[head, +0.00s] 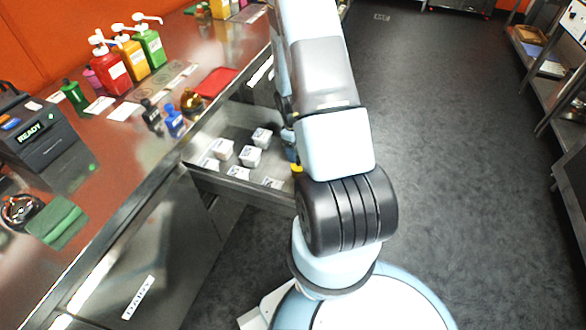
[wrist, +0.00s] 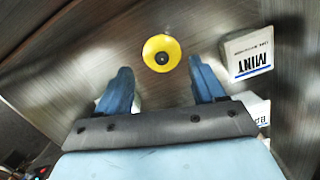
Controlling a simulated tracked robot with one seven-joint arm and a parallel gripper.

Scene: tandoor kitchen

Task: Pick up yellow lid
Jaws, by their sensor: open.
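The yellow lid (wrist: 161,54) is a small round disc with a dark centre, lying on the metal drawer floor in the wrist view. In the head view only a bit of yellow (head: 297,168) shows beside my arm, at the right end of the open drawer. My gripper (wrist: 162,78) has two blue fingers, open and empty. In the wrist view the lid appears just beyond the fingertips, between their lines, and apart from both. My arm hides most of the gripper in the head view.
The open drawer (head: 215,178) holds several white labelled blocks. One marked MINT (wrist: 247,54) stands close to the right finger. The counter (head: 130,155) above carries pump bottles (head: 108,68), a red mat (head: 215,82) and small bottles. Open floor (head: 440,130) lies to the right.

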